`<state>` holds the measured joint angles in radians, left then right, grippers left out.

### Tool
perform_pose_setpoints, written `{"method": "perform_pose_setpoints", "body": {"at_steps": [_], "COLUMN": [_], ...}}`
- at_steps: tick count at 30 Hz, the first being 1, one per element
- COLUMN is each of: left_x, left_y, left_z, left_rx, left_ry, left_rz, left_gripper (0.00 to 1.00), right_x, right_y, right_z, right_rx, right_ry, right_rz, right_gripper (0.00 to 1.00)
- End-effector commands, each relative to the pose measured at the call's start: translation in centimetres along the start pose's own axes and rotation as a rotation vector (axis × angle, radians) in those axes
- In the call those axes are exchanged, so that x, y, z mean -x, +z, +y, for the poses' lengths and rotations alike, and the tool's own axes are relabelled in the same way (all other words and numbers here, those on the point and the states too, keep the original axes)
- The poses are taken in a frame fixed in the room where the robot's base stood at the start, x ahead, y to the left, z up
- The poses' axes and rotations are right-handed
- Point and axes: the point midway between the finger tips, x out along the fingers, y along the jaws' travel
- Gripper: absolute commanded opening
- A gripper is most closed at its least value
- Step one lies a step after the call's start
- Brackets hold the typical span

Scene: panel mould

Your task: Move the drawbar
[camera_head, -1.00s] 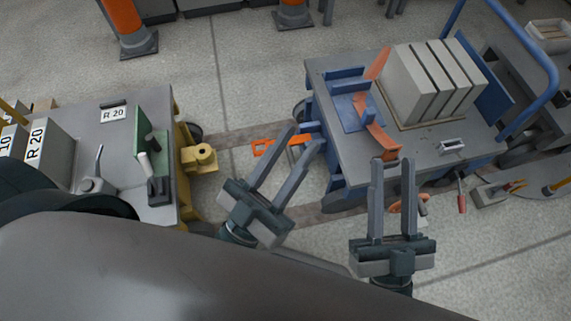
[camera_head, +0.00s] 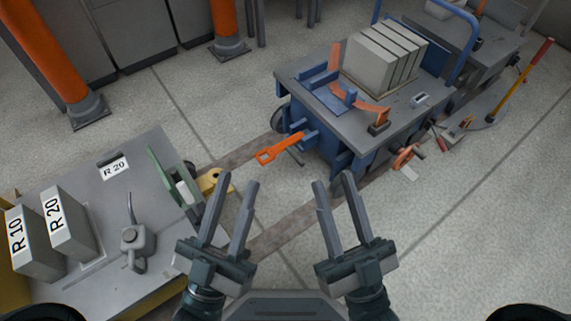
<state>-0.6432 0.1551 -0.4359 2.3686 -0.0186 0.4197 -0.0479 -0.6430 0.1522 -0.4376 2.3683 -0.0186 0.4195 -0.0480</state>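The orange drawbar (camera_head: 279,149) sticks out from the left end of the blue cart (camera_head: 318,133), pointing left and toward me, with a slot at its free end. A yellow coupling (camera_head: 210,181) is on the near cart's right side, partly hidden behind a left gripper finger. A floor gap separates it from the drawbar. My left gripper (camera_head: 240,186) is open and empty, below and left of the drawbar's free end in the picture. My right gripper (camera_head: 334,181) is open and empty, below the blue cart's left end. Neither gripper touches the drawbar.
The near cart (camera_head: 142,205) at left carries blocks marked R 10 (camera_head: 33,243) and R 20 (camera_head: 69,224) and a grey lever (camera_head: 131,236). Grey panels (camera_head: 375,62) stand on the blue cart. Orange posts (camera_head: 229,30) stand behind.

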Motion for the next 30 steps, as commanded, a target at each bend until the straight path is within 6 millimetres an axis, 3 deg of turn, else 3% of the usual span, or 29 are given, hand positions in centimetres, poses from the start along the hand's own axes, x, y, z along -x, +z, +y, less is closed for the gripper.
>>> {"method": "perform_pose_setpoints", "body": {"at_steps": [12,14,19,23,26,30], "left_x": [-0.2,-0.2,-0.5,-1.1,-1.9,-3.1], "left_y": [-0.1,-0.1,-0.2,-0.7,-1.5,-3.2], "left_z": [0.0,0.0,-0.2,-0.6,-1.2,-2.0], "left_rx": [0.002,0.001,-0.003,-0.011,-0.021,-0.038], "left_ry": [-0.006,-0.002,0.001,0.002,0.004,0.01], "left_rz": [0.006,0.006,0.028,0.085,0.16,0.301], "left_gripper": [0.31,0.31,0.31,0.31,0.31,0.31], "right_x": [0.0,-0.1,0.1,0.6,1.2,2.4], "right_y": [0.0,0.0,1.6,5.5,10.4,19.2], "right_z": [0.1,0.1,0.0,-0.1,-0.1,0.8], "right_rx": [0.006,0.005,-0.005,-0.029,-0.056,-0.1], "right_ry": [-0.008,-0.004,-0.015,-0.047,-0.085,-0.146], "right_rz": [0.001,0.004,-0.007,-0.037,-0.077,-0.157], "right_gripper": [0.31,0.36,0.36,0.36,0.36,0.36]}}
